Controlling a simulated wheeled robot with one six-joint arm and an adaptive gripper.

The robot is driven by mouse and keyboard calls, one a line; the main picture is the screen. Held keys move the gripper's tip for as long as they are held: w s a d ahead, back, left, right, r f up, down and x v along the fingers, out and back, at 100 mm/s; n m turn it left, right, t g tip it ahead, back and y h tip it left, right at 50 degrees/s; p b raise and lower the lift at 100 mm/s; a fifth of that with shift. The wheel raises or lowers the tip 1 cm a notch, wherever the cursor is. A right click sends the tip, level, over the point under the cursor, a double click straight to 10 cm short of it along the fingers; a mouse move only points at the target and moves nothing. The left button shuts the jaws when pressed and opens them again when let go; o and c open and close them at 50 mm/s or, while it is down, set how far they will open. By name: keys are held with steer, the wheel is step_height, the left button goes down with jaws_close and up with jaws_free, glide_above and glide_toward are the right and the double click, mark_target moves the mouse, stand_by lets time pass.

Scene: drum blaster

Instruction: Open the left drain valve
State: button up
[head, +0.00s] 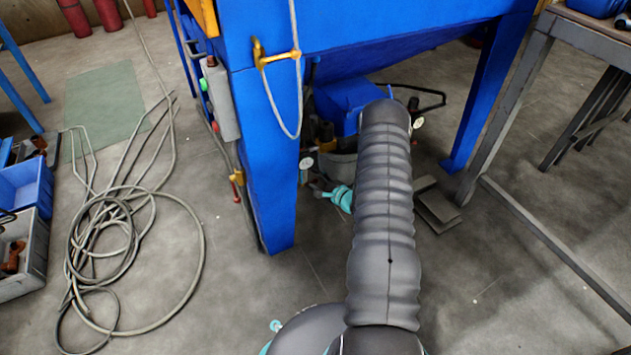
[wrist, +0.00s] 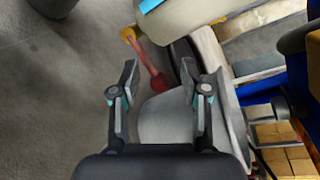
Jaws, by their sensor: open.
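In the wrist view a red lever (wrist: 149,62) with a yellow end piece (wrist: 129,35) lies ahead of and between my fingers. It looks like a valve handle, but I cannot tell for certain that it is the left drain valve. My gripper (wrist: 158,72) is open, with one finger on each side of the lower part of the red lever. Nothing is clearly held, and I cannot tell whether a finger touches the lever.
A grey bucket-like container (head: 341,166) stands under the machine. A pale rounded body (wrist: 165,125) lies close to the fingers in the wrist view. Coiled hoses (head: 150,192) and bins (head: 25,190) lie at left. A steel table frame (head: 505,115) stands at right.

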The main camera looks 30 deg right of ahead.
jaws_close()
steer(key=shift+f, duration=0.2)
steer(key=shift+f+m+t+y+b, duration=0.35)
steer(key=shift+f+m+b, duration=0.2)
steer(key=shift+m+b, duration=0.55)
steer(key=a+f+m+t, duration=0.1)
steer(key=m, duration=0.3)
steer(key=a+f+m+t, duration=0.1)
steer(key=m, duration=0.4)
steer(key=a+f+m+t, duration=0.1)
steer(key=a+m+t, duration=0.1)
steer(key=m, duration=0.3)
steer(key=shift+a+f, duration=0.1)
steer(key=shift+f, duration=0.05)
steer(key=shift+m+y, duration=0.25)
steer(key=shift+m, duration=0.05)
